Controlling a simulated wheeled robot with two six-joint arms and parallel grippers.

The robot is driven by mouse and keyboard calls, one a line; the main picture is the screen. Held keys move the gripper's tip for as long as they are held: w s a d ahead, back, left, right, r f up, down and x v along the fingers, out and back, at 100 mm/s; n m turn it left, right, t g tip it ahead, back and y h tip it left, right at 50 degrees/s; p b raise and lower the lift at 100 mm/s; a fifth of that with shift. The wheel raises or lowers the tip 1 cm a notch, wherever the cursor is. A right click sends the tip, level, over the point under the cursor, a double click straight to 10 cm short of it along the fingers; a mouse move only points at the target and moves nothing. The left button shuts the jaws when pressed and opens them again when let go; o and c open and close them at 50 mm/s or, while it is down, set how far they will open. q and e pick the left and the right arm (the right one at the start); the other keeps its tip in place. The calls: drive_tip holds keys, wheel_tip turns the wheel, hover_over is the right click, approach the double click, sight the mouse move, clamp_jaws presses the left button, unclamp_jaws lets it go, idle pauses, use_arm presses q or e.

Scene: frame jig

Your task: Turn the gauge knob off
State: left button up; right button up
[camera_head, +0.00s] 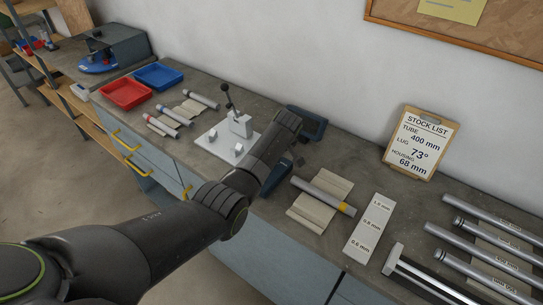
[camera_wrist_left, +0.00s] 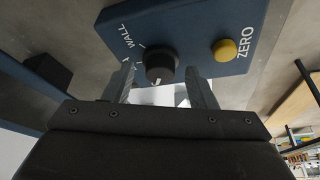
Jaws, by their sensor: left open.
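The gauge (camera_wrist_left: 195,30) is a blue box with a black round knob (camera_wrist_left: 160,66), labelled WALL, and a yellow button (camera_wrist_left: 226,50), labelled ZERO. A white pointer mark on the knob faces the bottom of the wrist view. My left gripper (camera_wrist_left: 161,76) is open, with one finger on each side of the knob and gaps between. I cannot tell how deep the knob sits between the fingertips. In the head view the blue gauge (camera_head: 312,121) is partly hidden behind my left arm, and its knob is not visible. My right gripper is not in view.
A white fixture plate (camera_head: 222,146) with a lever stands left of my arm. A tube on a holder (camera_head: 325,193), a thickness card (camera_head: 368,228) and several long tubes lie to the right. Red (camera_head: 126,93) and blue (camera_head: 158,76) trays sit farther left. A stock-list clipboard (camera_head: 419,143) leans on the wall.

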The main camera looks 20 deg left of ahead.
use_arm(q)
drive_tip(key=shift+r, duration=0.1)
drive_tip(key=shift+s+d+r, duration=0.1)
drive_tip(key=shift+d+r, duration=0.1)
drive_tip(key=shift+r, duration=0.4)
drive_tip(key=b+v, duration=0.1)
drive_tip(key=v, duration=1.5)
drive_tip(key=shift+b, duration=0.35)
drive_tip(key=shift+f, duration=0.15)
